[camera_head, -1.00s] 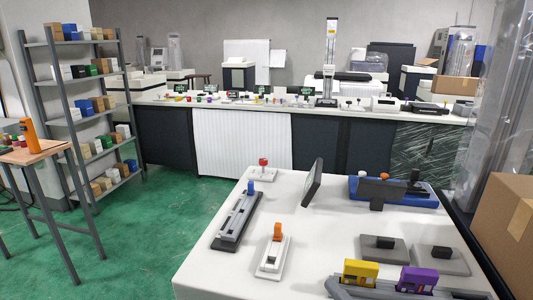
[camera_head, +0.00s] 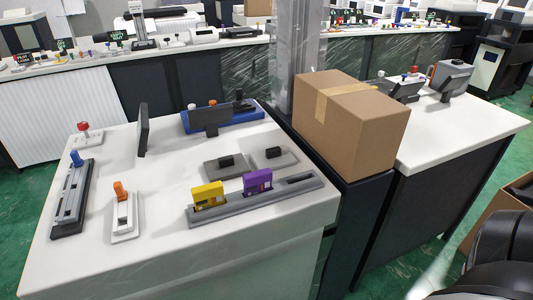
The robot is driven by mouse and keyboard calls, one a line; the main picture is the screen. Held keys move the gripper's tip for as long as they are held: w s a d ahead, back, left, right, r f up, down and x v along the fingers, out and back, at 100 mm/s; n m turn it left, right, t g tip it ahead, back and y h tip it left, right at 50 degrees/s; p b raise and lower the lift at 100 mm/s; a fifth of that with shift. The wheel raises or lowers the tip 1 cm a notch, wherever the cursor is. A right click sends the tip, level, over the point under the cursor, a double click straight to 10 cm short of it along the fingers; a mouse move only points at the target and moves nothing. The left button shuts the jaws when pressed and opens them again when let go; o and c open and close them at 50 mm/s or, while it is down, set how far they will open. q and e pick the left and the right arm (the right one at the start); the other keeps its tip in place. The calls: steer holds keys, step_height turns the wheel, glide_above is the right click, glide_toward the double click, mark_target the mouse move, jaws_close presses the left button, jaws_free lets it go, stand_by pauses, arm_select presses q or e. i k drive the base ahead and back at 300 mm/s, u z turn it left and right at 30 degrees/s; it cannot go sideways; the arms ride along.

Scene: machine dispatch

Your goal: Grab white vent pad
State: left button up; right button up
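I cannot pick out a white vent pad for certain in the head view. On the near white table (camera_head: 180,262) stand a white base with an orange lever (camera_head: 124,215) and a small white base with a red knob (camera_head: 86,135). A grey rail (camera_head: 215,213) holds a yellow block (camera_head: 207,194) and a purple block (camera_head: 257,181) upright. Two flat grey pads with black knobs lie behind the rail, a left one (camera_head: 224,171) and a right one (camera_head: 287,160). Neither gripper is in view. A dark rounded shape at the lower right is probably part of my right arm.
A closed cardboard box (camera_head: 350,125) stands right of the near table. Beyond it is another white table (camera_head: 470,133) with dark screens. A long counter with many small items runs along the back. Green floor shows at the right. An open carton (camera_head: 500,215) stands at the right edge.

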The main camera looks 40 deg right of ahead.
mark_target(278, 158)
steer(key=u, duration=1.7)
steer(key=k, duration=0.65)
steer(key=z, duration=1.55)
